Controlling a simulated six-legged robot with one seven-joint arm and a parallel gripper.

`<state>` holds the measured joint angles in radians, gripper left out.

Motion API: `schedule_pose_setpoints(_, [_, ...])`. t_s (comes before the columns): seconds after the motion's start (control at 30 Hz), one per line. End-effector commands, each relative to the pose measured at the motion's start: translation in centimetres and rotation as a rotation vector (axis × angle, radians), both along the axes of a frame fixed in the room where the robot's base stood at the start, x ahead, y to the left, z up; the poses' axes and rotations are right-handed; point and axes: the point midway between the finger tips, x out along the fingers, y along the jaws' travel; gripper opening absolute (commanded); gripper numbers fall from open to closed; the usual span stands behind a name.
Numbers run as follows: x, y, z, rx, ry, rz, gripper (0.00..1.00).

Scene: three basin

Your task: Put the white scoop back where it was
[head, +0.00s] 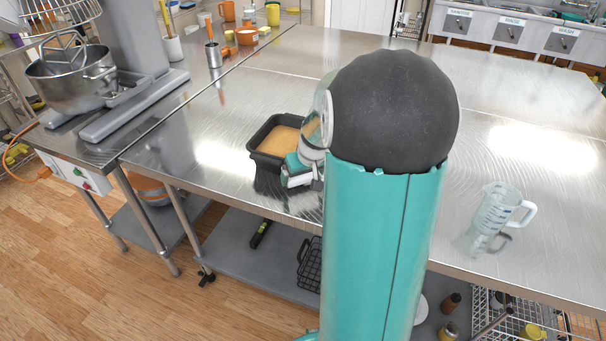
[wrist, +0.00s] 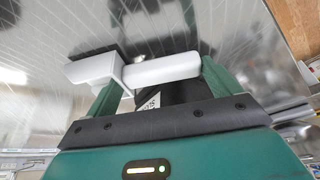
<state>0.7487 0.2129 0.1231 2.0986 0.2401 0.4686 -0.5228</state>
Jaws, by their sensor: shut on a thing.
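The white scoop (wrist: 150,71) lies across my gripper (wrist: 160,82) in the wrist view, between its two green fingers. My gripper is shut on it; one end sticks out past the left finger. In the head view my gripper (head: 300,172) is low over the steel table, at the near side of a black tray (head: 256,146) holding something tan. My arm covers part of the gripper there, and I cannot make out the scoop in that view. Whether the scoop touches the table or tray is unclear.
A clear measuring jug (head: 497,210) stands on the table (head: 540,150) to the right. A stand mixer (head: 125,50) is on the left counter. Cups and an orange bowl (head: 247,36) stand at the back. The table right of my arm is mostly free.

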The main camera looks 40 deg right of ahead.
Motion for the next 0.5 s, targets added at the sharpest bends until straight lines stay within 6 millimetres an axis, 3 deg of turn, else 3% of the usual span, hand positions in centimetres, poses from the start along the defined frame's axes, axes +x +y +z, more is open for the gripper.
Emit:
schedule_pose_setpoints(0.37, [0.00, -0.03, -0.58, -0.001, -0.001, 0.000, 0.55])
schedule_pose_setpoints(0.4, [-0.01, -0.02, -0.61, -0.001, -0.001, 0.000, 0.93])
schedule_pose_setpoints(0.43, [-0.01, -0.02, -0.59, -0.001, -0.001, 0.000, 0.99])
schedule_pose_setpoints(0.5, [-0.01, -0.02, -0.57, -0.001, -0.001, 0.000, 1.00])
